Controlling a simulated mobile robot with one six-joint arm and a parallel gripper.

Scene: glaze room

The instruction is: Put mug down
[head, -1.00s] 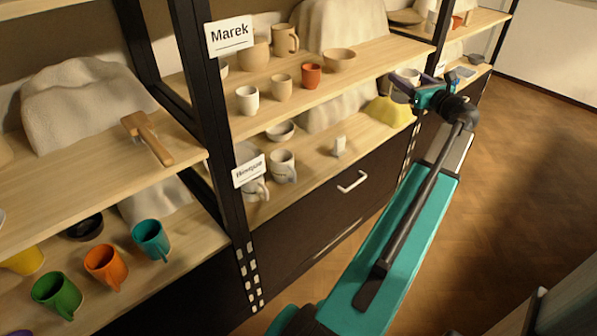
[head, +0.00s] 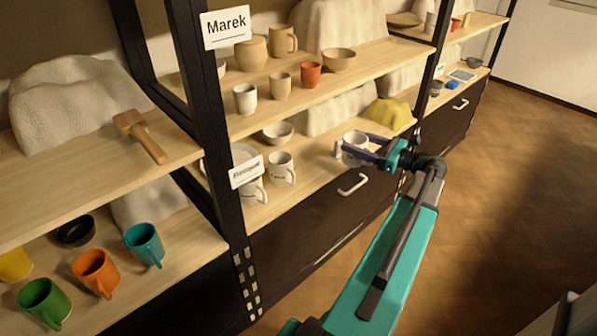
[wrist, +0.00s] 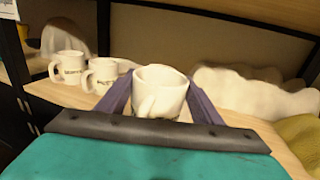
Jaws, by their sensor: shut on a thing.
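A white mug (head: 355,146) is between the fingers of my gripper (head: 371,150) at the lower middle shelf, near its front edge. The gripper is shut on it. In the wrist view the mug (wrist: 159,92) is upright between the two purple fingers (wrist: 160,105), with its handle toward the camera. I cannot tell whether its base touches the shelf (head: 312,178). Two white mugs with dark lettering, one (head: 281,168) and another (head: 252,188), stand to the left on the same shelf.
A white bowl (head: 278,132) stands behind the lettered mugs. A yellow cloth-like lump (head: 388,114) and pale lumps are behind and to the right. The upper shelf (head: 380,55) hangs above. A black post with a label (head: 247,171) is at left.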

